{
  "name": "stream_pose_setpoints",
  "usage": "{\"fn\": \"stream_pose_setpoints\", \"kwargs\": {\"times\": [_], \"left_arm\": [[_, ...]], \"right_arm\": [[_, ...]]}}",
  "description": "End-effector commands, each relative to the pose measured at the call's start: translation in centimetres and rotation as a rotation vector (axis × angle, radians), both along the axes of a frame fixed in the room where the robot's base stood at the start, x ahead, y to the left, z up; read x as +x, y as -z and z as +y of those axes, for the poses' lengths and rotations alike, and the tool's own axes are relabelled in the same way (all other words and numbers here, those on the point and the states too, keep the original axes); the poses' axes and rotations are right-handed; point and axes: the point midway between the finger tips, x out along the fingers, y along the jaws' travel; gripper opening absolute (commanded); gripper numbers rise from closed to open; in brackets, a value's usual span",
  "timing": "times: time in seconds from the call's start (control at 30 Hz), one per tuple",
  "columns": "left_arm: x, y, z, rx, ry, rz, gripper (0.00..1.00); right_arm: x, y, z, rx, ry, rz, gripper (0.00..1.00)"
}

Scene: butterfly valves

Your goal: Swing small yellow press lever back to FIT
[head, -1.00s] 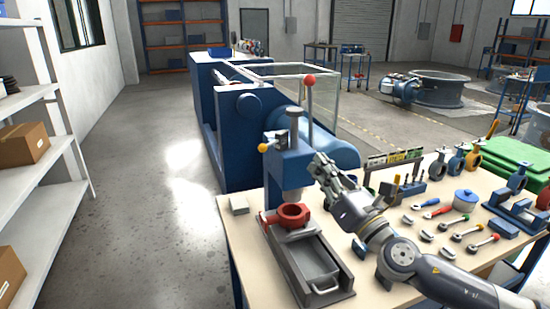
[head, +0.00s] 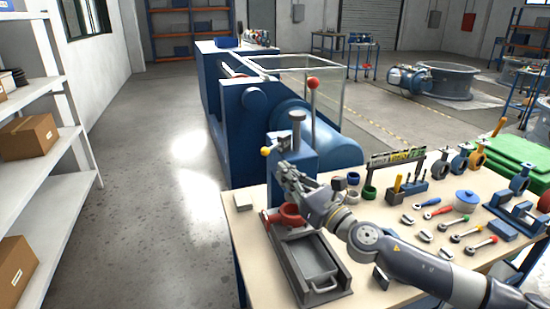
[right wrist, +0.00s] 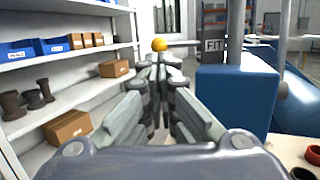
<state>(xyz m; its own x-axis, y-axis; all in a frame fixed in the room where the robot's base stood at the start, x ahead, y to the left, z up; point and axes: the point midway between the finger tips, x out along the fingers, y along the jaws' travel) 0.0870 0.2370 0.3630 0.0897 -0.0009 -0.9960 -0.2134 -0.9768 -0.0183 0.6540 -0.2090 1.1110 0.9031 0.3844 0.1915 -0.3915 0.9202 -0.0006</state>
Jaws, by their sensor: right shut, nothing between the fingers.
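The small yellow lever knob (head: 265,151) sticks out on the left side of the blue press head (head: 300,158). In the right wrist view the yellow knob (right wrist: 159,45) sits just beyond the fingertips, with its thin rod running right toward the press column. A FIT label (right wrist: 214,45) shows to the right of the knob. My right gripper (head: 281,172) is shut and empty, in front of the press head, and hides part of it. Its fingertips (right wrist: 158,68) meet just below the knob in the picture; whether they touch it I cannot tell. My left gripper is out of view.
Tools and valve parts cover the bench (head: 385,270) at right. White shelves (head: 60,110) stand left, beyond open floor.

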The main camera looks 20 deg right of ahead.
Motion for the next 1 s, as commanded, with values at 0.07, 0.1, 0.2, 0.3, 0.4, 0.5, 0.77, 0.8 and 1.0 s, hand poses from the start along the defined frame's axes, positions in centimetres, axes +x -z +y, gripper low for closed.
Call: {"fn": "stream_pose_setpoints", "kwargs": {"times": [0.07, 0.1, 0.2, 0.3, 0.4, 0.5, 0.77, 0.8, 1.0], "left_arm": [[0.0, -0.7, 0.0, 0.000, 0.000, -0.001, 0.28], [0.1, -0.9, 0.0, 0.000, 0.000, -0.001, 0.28], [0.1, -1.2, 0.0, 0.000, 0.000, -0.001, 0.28], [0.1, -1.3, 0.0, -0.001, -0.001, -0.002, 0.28], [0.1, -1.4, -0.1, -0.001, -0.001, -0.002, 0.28], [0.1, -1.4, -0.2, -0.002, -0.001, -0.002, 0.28], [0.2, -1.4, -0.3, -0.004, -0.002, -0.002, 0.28], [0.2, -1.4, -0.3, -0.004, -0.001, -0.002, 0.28], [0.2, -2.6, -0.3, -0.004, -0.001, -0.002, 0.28]], "right_arm": [[1.3, -0.7, 0.6, 0.003, 0.000, -0.001, 0.00], [1.9, -0.7, 0.8, 0.003, 0.001, -0.001, 0.00], [2.9, -0.8, 1.3, 0.001, 0.000, -0.001, 0.00], [3.6, -0.8, 1.6, 0.002, 0.000, 0.001, 0.00], [4.0, -0.8, 1.7, 0.001, 0.001, 0.001, 0.00], [4.1, -0.8, 1.7, 0.000, 0.001, 0.001, 0.00], [4.0, -0.8, 1.7, 0.001, 0.001, 0.001, 0.00], [4.1, -0.8, 1.7, 0.001, 0.002, 0.001, 0.00], [4.2, -1.2, 2.1, 0.003, 0.032, 0.002, 0.00]]}}
